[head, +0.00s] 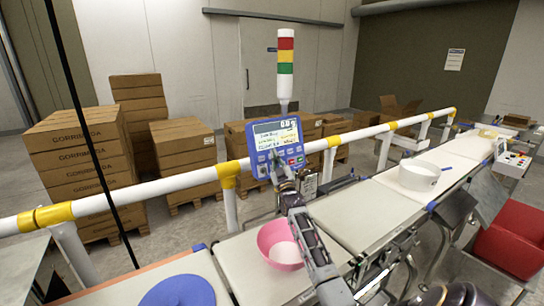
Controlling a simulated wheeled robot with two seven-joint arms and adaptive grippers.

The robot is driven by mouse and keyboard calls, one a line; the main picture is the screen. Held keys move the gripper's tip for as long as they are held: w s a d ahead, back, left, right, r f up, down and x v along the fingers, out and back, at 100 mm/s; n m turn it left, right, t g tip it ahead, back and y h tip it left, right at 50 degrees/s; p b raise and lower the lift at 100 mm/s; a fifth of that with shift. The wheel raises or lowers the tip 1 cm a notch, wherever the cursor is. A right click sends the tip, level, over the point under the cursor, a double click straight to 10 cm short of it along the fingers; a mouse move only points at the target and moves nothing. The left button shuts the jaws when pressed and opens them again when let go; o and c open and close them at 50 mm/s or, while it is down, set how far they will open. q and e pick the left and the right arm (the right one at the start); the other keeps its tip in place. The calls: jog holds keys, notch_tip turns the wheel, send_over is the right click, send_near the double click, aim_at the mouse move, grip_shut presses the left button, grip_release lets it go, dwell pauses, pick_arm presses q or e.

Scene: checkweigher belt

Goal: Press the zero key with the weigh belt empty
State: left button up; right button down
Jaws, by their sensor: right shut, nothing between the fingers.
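The blue weighing indicator (277,144) is mounted by the rail, with a lit display above a row of keys. My right gripper (277,172) is shut and empty, with its fingertips at the lower edge of the indicator. It covers part of the key row, so I cannot tell which key is behind it or whether it touches. A pink bowl (272,236) sits on one belt section (235,262), partly hidden by my right arm. The belt section to its right (350,212) is bare. I cannot tell which section is the weigh belt. My left gripper is not in view.
A white-and-yellow rail (180,182) runs behind the belts. A blue round item (180,291) lies at front left, and a white bowl (418,177) stands on the far belt. A red bin (512,240) is at right. Stacked cartons (80,150) stand behind the rail.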

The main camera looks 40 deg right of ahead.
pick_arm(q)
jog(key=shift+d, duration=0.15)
